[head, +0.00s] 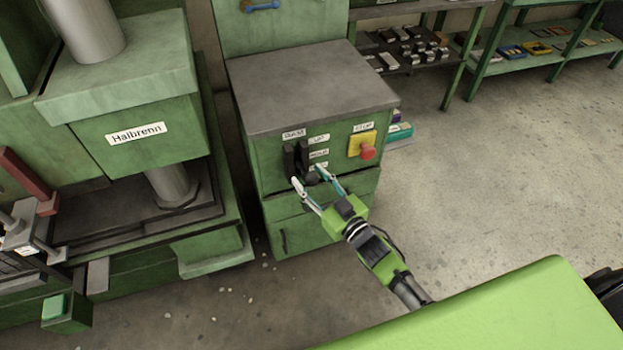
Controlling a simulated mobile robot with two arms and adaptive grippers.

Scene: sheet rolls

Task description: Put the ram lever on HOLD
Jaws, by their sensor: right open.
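The green control cabinet (262,163) has a ram lever (311,179) on its front panel, in a black slotted plate (290,162). The lever's dark knob sits low, near the lowest of the labels beside the slot. The middle label (319,153) seems to read HOLD; the top one (320,139) seems to read UP. My right gripper (309,181) is open in front of the panel, with one finger on each side of the knob. I cannot tell whether either finger touches it. My left gripper is out of view.
A red stop button (367,152) on a yellow plate (357,141) is right of the lever. A green press labelled Halbrenn (137,134) stands at the left. Shelves (530,62) stand behind. The floor (480,170) at the right is clear.

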